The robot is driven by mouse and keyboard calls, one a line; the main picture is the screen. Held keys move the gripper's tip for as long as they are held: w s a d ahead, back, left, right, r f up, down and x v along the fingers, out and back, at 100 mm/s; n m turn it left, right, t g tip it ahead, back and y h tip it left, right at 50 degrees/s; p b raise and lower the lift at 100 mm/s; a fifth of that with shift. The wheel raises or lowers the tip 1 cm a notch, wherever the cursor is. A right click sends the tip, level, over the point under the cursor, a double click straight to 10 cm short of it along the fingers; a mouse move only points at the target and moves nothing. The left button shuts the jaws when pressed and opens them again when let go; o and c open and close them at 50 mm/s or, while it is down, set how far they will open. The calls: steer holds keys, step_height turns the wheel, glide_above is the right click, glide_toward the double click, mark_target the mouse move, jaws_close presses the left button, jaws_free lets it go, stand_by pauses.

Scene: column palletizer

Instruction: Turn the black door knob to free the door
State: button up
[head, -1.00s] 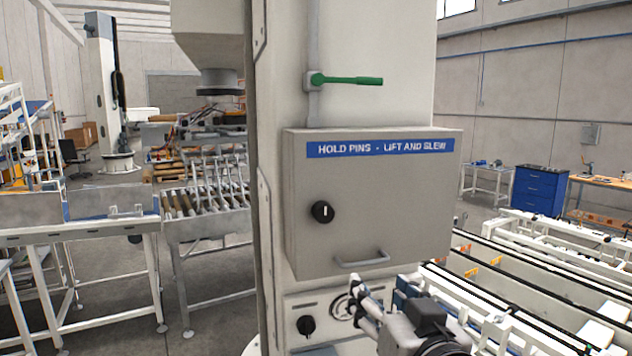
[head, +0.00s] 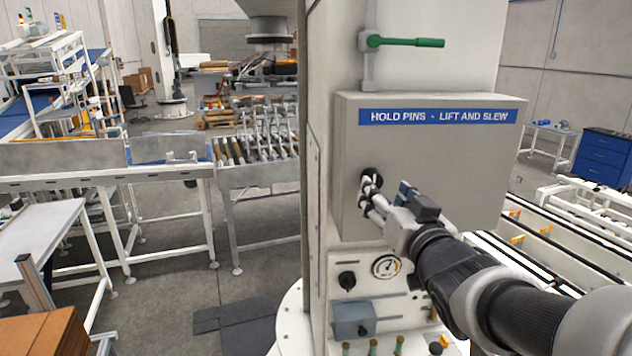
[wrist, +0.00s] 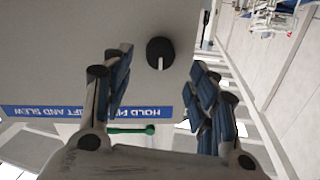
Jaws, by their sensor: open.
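The black door knob (head: 371,174) sits on the grey cabinet door (head: 440,160) under the blue "HOLD PINS - LIFT AND SLEW" label. In the wrist view the knob (wrist: 160,52) shows its white mark and lies between the fingers, a little ahead of their tips. My gripper (head: 370,196) is in front of the knob and partly covers it in the head view. In the wrist view my gripper (wrist: 162,75) is open, with a blue-padded finger on each side and nothing held. The door is shut flat; its handle is hidden behind my gripper.
A green-handled lever (head: 410,42) stands above the cabinet. Below it are another black knob (head: 347,280), a gauge (head: 386,266) and a small grey box (head: 354,320). A roller conveyor (head: 260,150) is at the left, and a blue drawer unit (head: 604,158) at the far right.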

mark_target(375, 182)
steer(key=w, duration=0.5)
steer(key=shift+w+a, duration=0.3)
steer(key=shift+a, duration=0.05)
steer(key=shift+c, duration=0.4)
steer(key=c, duration=1)
steer(key=shift+a+n+h+b, duration=0.1)
steer(key=shift+n+h+b, duration=0.05)
steer(key=shift+n+b, duration=3.6)
steer(key=shift+a+n+h+b, duration=0.15)
steer(key=shift+n+b, duration=2.4)
steer(key=shift+n, duration=2.4)
